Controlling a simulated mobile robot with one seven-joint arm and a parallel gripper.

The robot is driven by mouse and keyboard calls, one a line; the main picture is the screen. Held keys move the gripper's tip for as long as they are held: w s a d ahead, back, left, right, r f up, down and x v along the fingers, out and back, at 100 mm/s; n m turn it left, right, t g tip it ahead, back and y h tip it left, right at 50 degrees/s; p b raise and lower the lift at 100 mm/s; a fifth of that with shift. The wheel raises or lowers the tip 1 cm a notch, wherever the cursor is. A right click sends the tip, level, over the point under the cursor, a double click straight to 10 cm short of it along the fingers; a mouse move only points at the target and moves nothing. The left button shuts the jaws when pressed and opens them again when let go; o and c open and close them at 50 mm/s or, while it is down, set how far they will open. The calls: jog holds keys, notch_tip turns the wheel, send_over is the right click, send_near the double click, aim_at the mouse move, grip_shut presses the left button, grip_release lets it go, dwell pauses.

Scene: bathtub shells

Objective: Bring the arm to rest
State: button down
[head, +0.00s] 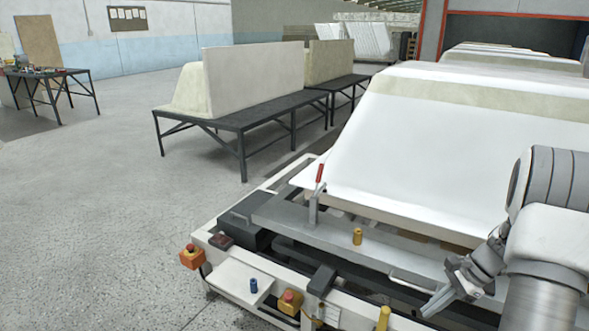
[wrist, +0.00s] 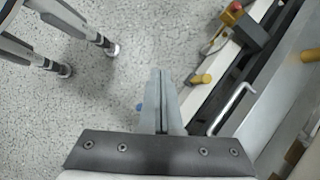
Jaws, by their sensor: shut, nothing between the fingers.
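My arm (head: 541,250) comes in from the right of the head view, bent over the front right of the machine frame. My gripper (head: 430,308) points down and to the left, close to a bent grey handle (head: 408,281) on the frame. In the wrist view my gripper (wrist: 158,75) has its two fingers together with nothing between them. The bent handle (wrist: 236,106) shows just right of the fingers. I cannot tell the exact gap between gripper and frame.
A white tub shell (head: 420,150) lies on the machine frame (head: 235,262). The frame carries a red-handled clamp (head: 319,180), yellow cylinders (head: 357,237) and push-button boxes (head: 192,257). A black table (head: 240,118) with shells stands behind. The floor at left (head: 90,220) is clear.

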jog(key=s+a+r+n+h, duration=0.2)
jog(key=a+r+n, duration=0.2)
jog(key=a+r, duration=0.3)
jog(key=s+a+r+n+h, duration=0.1)
jog(key=s+a+r+n, duration=0.3)
jog(key=r, duration=0.6)
jog(key=s+a+r+n+t+h, duration=0.3)
jog(key=s+a+r+n+t, duration=0.3)
jog(key=s+a+n, duration=0.55)
notch_tip(320, 180, up, 22)
jog(key=d+m+g+p, duration=0.1)
jog(key=d+p, duration=0.1)
jog(key=p, duration=1.9)
jog(key=shift+s+r+p, duration=0.25)
jog(key=shift+s+p, duration=0.1)
jog(key=shift+s, duration=0.05)
